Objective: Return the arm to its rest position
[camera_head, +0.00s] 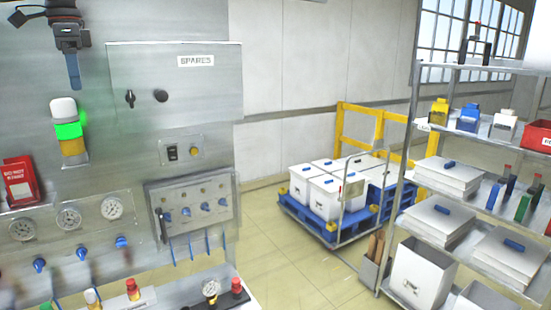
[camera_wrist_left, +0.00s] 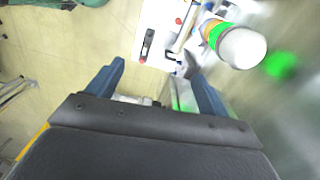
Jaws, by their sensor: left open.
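My left gripper (camera_head: 74,84) hangs at the top left of the head view, fingers pointing down, in front of the steel panel. It is seen side-on there, above the signal light (camera_head: 70,132), which has a white cap, a lit green band and a yellow base. In the left wrist view the two blue fingers (camera_wrist_left: 155,69) stand wide apart with nothing held between them. The signal light (camera_wrist_left: 240,45) shows to the right of the fingers in that view, apart from them. My right gripper is in neither view.
The steel panel (camera_head: 140,75) carries gauges, blue knobs and a control box (camera_head: 195,208). Small bottles and fittings stand on a ledge below. A shelf rack (camera_head: 466,66) with boxes stands at the right. White bins (camera_head: 325,195) sit on a blue pallet.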

